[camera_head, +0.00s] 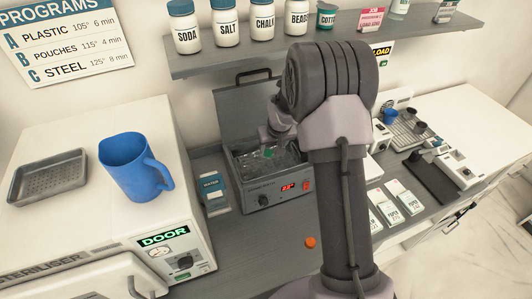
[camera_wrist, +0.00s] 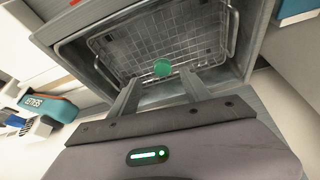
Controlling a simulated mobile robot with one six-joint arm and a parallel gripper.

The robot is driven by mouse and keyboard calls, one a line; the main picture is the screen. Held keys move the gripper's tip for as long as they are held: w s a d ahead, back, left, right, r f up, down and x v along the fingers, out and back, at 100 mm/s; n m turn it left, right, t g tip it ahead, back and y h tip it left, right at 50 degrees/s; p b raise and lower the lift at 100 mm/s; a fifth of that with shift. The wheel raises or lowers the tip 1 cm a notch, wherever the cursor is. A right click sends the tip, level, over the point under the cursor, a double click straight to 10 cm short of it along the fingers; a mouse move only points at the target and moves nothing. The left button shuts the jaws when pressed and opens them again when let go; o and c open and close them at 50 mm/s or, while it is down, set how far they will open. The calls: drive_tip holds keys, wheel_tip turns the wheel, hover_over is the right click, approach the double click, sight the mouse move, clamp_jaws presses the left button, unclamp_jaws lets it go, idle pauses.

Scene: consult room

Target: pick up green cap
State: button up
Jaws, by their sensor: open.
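The green cap (camera_wrist: 162,68) is a small round piece that shows over the wire basket (camera_wrist: 190,40) of the open grey bath. In the wrist view it appears just beyond and between my fingertips, with space on both sides. In the head view the green cap (camera_head: 268,154) is a small spot inside the bath (camera_head: 262,198), below my gripper. My gripper (camera_wrist: 161,80) is open and empty, pointing into the bath. It also shows in the head view (camera_head: 266,143). The exact height gap to the cap is hard to tell.
The bath's raised lid (camera_head: 245,105) stands behind the basket. A white steriliser (camera_head: 90,215) with a blue jug (camera_head: 128,168) and a metal tray (camera_head: 48,175) is at left. An orange cap (camera_head: 310,242) lies in front. A shelf (camera_head: 235,52) with jars hangs above.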

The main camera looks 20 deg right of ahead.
sight(269, 154)
drive_tip(key=x, duration=0.8)
drive_tip(key=shift+w+a, duration=0.15)
drive_tip(key=shift+r, duration=0.1)
drive_tip(key=shift+c, duration=1.1)
clamp_jaws()
